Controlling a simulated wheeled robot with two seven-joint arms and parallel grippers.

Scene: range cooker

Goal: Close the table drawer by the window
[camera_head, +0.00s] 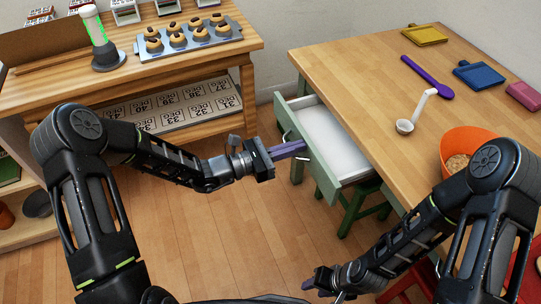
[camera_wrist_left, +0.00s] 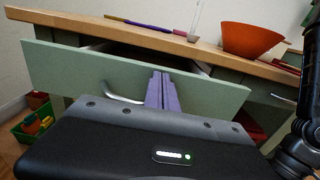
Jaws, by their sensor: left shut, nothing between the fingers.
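The table drawer (camera_head: 318,164) is pale green with a white inside and stands pulled out from the left side of the wooden table (camera_head: 375,80). Its green front (camera_wrist_left: 75,70) fills much of the left wrist view, with a curved metal handle (camera_wrist_left: 118,93) on it. My left gripper (camera_head: 303,146) is shut and empty, its purple fingers at the drawer front beside the handle. In the left wrist view the fingertips (camera_wrist_left: 162,80) overlap the front; I cannot tell whether they touch it. My right gripper (camera_head: 312,284) is low at the bottom of the head view, away from the drawer; its fingers are unclear.
On the table are an orange bowl (camera_head: 462,143), a white ladle (camera_head: 417,108), a purple spoon (camera_head: 425,75) and colored pouches. A green stool (camera_head: 350,214) stands below the drawer. A wooden shelf (camera_head: 255,47) with a muffin tray (camera_head: 188,42) is at back left. Open floor lies between.

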